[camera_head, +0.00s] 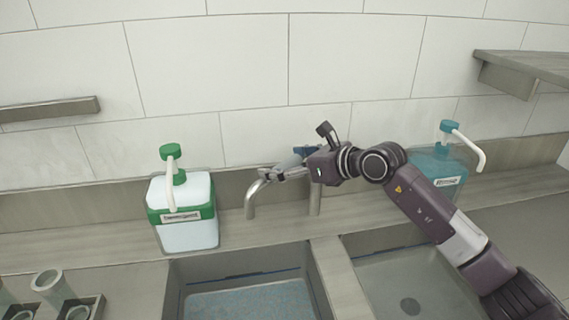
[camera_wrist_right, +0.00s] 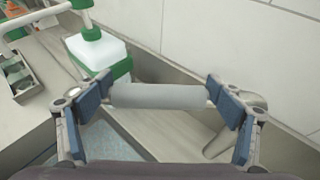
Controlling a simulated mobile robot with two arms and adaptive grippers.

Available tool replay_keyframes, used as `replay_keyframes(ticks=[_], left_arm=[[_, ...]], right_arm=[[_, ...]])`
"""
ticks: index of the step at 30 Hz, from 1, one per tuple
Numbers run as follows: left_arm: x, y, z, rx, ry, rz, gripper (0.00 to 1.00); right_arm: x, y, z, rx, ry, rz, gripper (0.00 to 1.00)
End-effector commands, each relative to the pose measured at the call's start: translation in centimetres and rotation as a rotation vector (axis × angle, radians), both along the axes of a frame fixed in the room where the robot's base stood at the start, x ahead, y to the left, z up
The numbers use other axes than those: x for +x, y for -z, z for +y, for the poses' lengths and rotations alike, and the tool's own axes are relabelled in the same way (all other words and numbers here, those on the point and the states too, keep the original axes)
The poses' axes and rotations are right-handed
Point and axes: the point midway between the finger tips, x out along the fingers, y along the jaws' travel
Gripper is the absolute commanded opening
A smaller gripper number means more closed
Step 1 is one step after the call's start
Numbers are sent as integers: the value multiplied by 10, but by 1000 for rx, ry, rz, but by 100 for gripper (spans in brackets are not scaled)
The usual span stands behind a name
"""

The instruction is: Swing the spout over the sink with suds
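The metal spout (camera_head: 254,197) curves down at its left end, behind the back edge of the left sink (camera_head: 172,290). This sink holds a bluish, speckled layer that looks like suds (camera_head: 250,302). My right gripper (camera_head: 280,168) is at the upper part of the spout and hides some of it. In the right wrist view the grey tube of the spout (camera_wrist_right: 160,96) spans the gap between the blue-padded fingers, which stand wide apart. I cannot tell whether a finger touches it. My left gripper is not in view.
The right sink (camera_head: 352,265) shows a drain and no suds. A green-capped dispenser (camera_head: 188,235) stands left of the spout, and a teal one (camera_head: 437,165) stands behind my right arm. A holder with cups (camera_head: 95,303) is at the lower left. The wall is close behind.

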Motion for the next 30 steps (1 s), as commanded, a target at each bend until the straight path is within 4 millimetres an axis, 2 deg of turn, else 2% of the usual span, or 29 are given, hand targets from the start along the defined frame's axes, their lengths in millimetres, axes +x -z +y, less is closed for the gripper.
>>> replay_keyframes(ticks=[2, 14, 30], left_arm=[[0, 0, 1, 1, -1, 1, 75], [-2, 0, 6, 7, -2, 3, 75], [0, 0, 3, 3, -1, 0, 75]], right_arm=[[0, 1, 0, -1, -1, 2, 97], [-5, 0, -7, -6, -1, 2, 97], [-64, -38, -76, -5, 1, 3, 97]])
